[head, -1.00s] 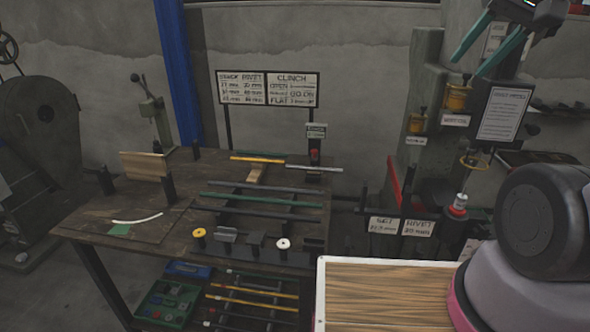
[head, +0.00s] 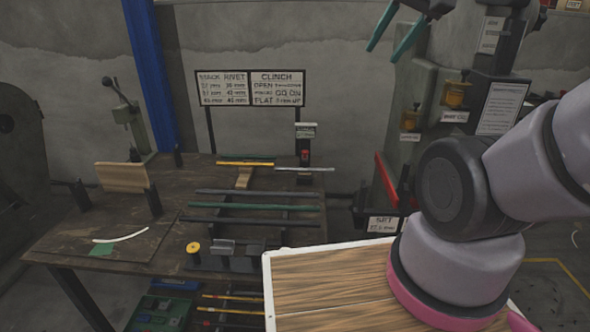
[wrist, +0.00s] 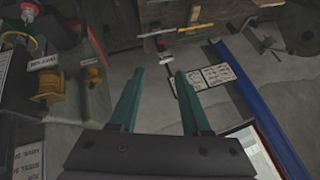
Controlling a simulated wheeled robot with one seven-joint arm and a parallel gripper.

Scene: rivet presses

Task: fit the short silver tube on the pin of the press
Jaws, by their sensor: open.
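A short silver tube (head: 305,169) lies at the back right of the workbench, beside a small stand with a red part. It also shows in the wrist view (wrist: 155,33). The large press (head: 420,105) stands at the right; my arm hides its lower front, so I cannot see its pin in the head view. In the wrist view a red-topped part of the press (wrist: 28,10) shows at the upper left. My gripper (head: 385,50) has teal fingers, open and empty, high up in front of the press. Its fingers (wrist: 160,75) show apart in the wrist view, well away from the tube.
The workbench (head: 140,228) carries a yellow rod (head: 245,163), a green rod (head: 253,206) and dark rods on supports. A sign board (head: 250,88) stands behind it. A wood-topped surface with a white rim (head: 266,290) is in front. A blue post (head: 148,75) rises behind the bench.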

